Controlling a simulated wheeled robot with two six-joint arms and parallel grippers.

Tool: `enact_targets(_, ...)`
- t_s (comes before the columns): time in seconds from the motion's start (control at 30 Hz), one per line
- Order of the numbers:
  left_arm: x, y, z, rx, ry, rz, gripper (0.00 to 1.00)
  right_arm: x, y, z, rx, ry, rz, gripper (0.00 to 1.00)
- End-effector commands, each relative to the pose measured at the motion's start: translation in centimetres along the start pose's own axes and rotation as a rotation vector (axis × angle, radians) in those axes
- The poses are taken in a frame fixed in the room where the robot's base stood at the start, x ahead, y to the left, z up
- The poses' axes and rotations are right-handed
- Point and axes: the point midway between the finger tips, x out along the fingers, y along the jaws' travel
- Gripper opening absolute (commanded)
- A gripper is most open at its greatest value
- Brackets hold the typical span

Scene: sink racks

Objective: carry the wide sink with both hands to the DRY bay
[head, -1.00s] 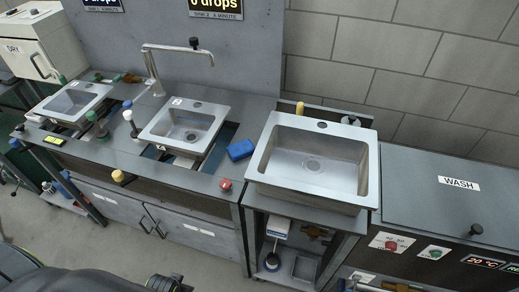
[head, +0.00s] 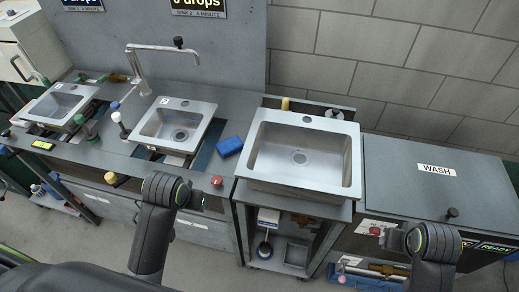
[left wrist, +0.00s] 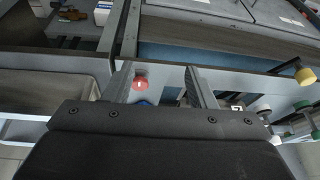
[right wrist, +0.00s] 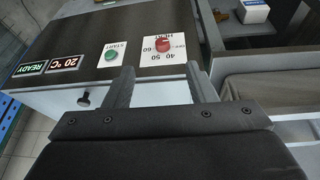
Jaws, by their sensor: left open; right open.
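The wide sink (head: 272,183) is a rectangular grey steel basin with a drain. It sits upright on a stand between the counter and the WASH unit. My left gripper (head: 200,200) is open and empty, in front of the counter left of the sink, near a red knob (head: 216,181). The knob shows between the open fingers (left wrist: 163,85) in the left wrist view. My right gripper (head: 388,238) is open and empty, right of the sink, before the WASH panel; its open fingers (right wrist: 160,88) show in the right wrist view. Neither touches the sink. The DRY label is out of view.
Two smaller sinks (head: 145,131) (head: 40,119) sit in the counter at left, with a faucet (head: 139,75) and a blue block (head: 230,147). The WASH unit (head: 430,190) stands right of the sink. A white cabinet (head: 20,50) is at far left. The stand has shelf items below.

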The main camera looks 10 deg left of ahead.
Motion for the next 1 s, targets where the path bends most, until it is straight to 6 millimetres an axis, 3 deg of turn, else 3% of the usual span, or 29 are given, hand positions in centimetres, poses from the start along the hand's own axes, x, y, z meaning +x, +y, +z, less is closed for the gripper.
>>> enact_targets(0.03, -0.1, 0.9, -2.5, 0.001, 0.011, 0.013, 0.51, -0.1, -0.9, -2.5, -0.001, 0.011, -0.012, 0.51)
enact_targets(0.3, -2.4, 6.0, -14.3, 0.019, 0.023, 0.06, 0.51, -2.4, -6.0, -14.2, -0.016, 0.024, -0.059, 0.51)
enact_targets(0.5, -5.8, 9.1, -20.6, 0.04, 0.03, 0.076, 0.51, -5.8, -9.2, -20.5, -0.036, 0.03, -0.074, 0.51)
enact_targets(0.7, -7.9, 10.7, -23.3, 0.054, 0.032, 0.081, 0.51, -7.8, -10.8, -23.2, -0.048, 0.031, -0.078, 0.51)
enact_targets(1.0, -8.2, 10.9, -23.6, 0.055, 0.031, 0.081, 0.51, -8.1, -11.0, -23.6, -0.049, 0.032, -0.079, 0.51)
